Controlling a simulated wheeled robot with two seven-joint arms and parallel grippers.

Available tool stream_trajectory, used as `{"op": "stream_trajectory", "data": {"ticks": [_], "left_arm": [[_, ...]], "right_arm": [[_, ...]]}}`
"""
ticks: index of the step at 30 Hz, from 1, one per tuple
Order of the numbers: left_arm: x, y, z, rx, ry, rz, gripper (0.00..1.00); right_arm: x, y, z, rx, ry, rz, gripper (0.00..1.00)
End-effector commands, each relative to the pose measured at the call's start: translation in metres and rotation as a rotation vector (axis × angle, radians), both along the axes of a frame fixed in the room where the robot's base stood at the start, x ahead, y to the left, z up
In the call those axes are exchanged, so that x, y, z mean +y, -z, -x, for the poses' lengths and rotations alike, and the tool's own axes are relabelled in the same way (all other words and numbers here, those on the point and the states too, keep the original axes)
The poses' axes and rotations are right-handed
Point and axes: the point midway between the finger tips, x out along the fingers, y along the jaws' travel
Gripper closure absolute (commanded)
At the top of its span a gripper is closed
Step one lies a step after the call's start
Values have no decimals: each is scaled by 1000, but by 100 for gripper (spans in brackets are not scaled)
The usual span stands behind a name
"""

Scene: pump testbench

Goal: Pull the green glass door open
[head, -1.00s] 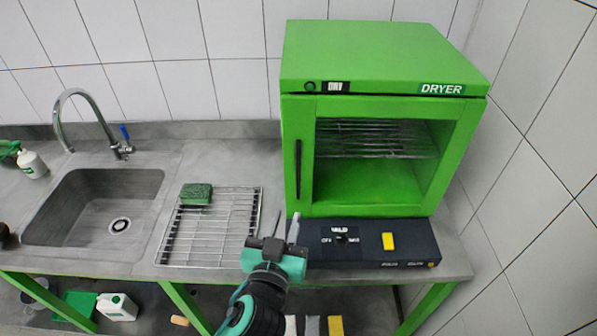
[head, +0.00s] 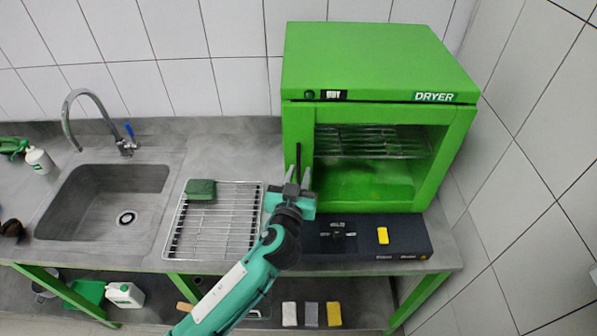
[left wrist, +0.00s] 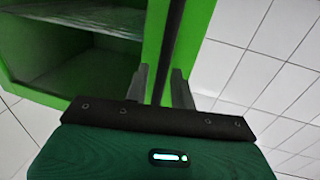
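The green dryer (head: 380,70) stands on the counter at the right, and its green-framed glass door (head: 370,190) looks shut. A black vertical bar handle (head: 298,155) runs along the door's left side. My left gripper (head: 299,175) is at the lower part of the handle with its fingers pointing at it. In the left wrist view the handle (left wrist: 171,45) runs down between the two separated fingers (left wrist: 161,85). The fingers are open on either side of it, and I see no firm grip. The handle's lower end is hidden by the gripper. My right gripper is not in view.
A black control box (head: 405,238) with a yellow switch sits right under the dryer. A wire rack (head: 225,225) with a green sponge (head: 201,189) lies to the left, beside the sink (head: 105,200). A tiled wall closes off the right side.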

Motion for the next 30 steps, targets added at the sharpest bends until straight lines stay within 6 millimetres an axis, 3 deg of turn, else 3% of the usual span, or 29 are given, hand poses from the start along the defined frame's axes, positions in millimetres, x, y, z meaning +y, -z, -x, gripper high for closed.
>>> {"op": "stream_trajectory", "data": {"ticks": [8,12,23,30], "left_arm": [[0,0,-1,0,0,0,77],[0,0,-1,0,0,0,100],[-1,2,5,0,-12,2,100],[-6,7,34,2,-85,10,100]], "right_arm": [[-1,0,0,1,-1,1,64],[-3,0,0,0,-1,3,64],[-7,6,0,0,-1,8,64],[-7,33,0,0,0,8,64]]}}
